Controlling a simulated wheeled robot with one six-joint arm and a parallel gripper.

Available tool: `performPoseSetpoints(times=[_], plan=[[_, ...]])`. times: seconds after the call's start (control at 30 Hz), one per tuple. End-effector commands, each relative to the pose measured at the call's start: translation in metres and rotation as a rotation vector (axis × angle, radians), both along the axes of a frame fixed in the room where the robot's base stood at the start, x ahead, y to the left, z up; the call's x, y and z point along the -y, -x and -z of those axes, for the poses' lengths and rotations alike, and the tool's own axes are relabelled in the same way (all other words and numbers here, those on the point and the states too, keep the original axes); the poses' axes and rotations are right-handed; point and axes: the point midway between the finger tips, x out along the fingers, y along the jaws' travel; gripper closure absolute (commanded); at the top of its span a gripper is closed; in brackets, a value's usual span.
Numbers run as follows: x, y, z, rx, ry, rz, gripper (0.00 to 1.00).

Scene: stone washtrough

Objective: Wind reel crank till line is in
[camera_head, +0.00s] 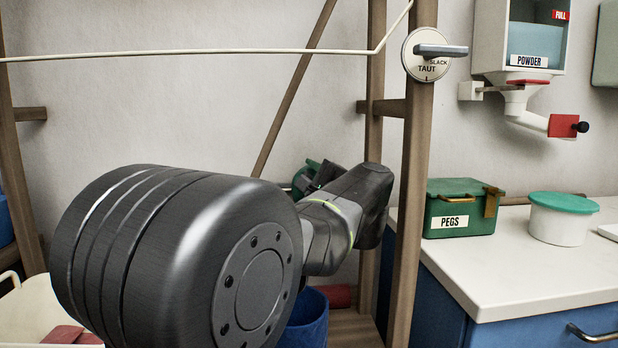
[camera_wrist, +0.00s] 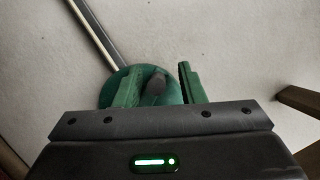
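The green reel (camera_wrist: 112,92) is against the wall in the wrist view. Its dark crank knob (camera_wrist: 155,88) stands between the two green fingers of my gripper (camera_wrist: 160,78). The fingers are apart, with a clear gap between the knob and the right finger; I cannot tell whether the left finger touches it. In the head view only a green part of the reel (camera_head: 302,180) shows behind my gripper (camera_head: 322,172), and my arm hides the rest. The pale line (camera_head: 200,52) crosses the upper left and bends up near the post.
A round dial (camera_head: 425,68) marked TAUT and SLACK, with a grey lever, is on the wooden post (camera_head: 412,180). A powder dispenser (camera_head: 528,60) hangs at right. A green PEGS box (camera_head: 460,207) and lidded tub (camera_head: 560,222) stand on the counter (camera_head: 520,262).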

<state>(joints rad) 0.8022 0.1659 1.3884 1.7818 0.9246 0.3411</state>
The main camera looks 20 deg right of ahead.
Motion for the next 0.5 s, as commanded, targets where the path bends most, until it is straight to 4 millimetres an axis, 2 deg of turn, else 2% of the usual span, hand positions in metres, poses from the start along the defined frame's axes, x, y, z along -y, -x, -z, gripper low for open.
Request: performPoseSetpoints(times=[0.3,0.5], plan=[[0.0,0.001,-0.058,0.003,0.003,0.001,0.64],[0.001,0.001,-0.087,0.001,0.002,0.001,0.64]])
